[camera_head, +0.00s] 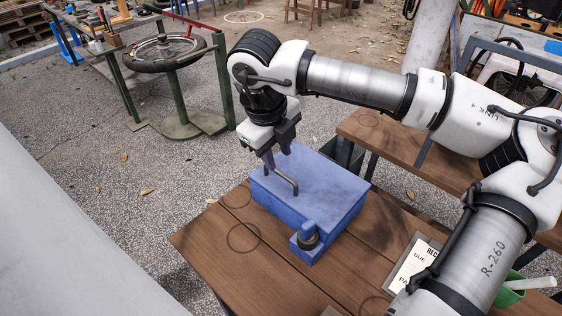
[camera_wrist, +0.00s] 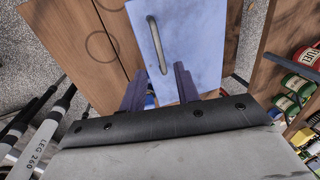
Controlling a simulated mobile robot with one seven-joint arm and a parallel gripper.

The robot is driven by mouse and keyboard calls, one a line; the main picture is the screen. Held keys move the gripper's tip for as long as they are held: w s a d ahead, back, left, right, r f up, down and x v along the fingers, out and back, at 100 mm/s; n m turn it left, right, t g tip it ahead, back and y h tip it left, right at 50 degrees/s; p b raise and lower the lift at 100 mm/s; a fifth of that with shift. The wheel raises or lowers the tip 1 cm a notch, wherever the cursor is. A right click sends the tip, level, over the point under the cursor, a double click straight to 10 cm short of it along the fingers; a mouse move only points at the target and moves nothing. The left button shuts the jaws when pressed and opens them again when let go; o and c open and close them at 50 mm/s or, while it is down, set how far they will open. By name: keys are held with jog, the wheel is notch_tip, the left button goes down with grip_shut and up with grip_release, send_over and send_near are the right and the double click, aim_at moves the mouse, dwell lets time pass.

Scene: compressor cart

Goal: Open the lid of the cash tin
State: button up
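The cash tin (camera_head: 325,205) is a blue box on the wooden table, and its lid (camera_head: 325,180) lies flat and looks shut. A grey metal bar handle (camera_head: 291,185) runs along the lid; it also shows in the wrist view (camera_wrist: 157,46). A small blue block with a dark round part (camera_head: 307,238) sticks out at the tin's near side. My gripper (camera_head: 277,160) is over the lid, close to the handle's far end. In the wrist view its two fingers (camera_wrist: 160,88) stand apart with nothing between them. Whether a fingertip touches the lid or handle, I cannot tell.
The wooden table (camera_head: 215,245) is bare left of the tin. A paper sign (camera_head: 412,262) and a green container (camera_head: 512,290) are at right, partly behind my arm. A second wooden surface (camera_head: 410,160) lies behind. Cans (camera_wrist: 290,88) show at right in the wrist view.

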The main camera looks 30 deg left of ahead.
aim_at(282, 174)
jog(key=shift+w+f+p, duration=0.25)
jog(key=shift+f, duration=1.1)
jog(key=shift+w+f+p, duration=0.25)
jog(key=shift+f, duration=1.05)
grip_shut()
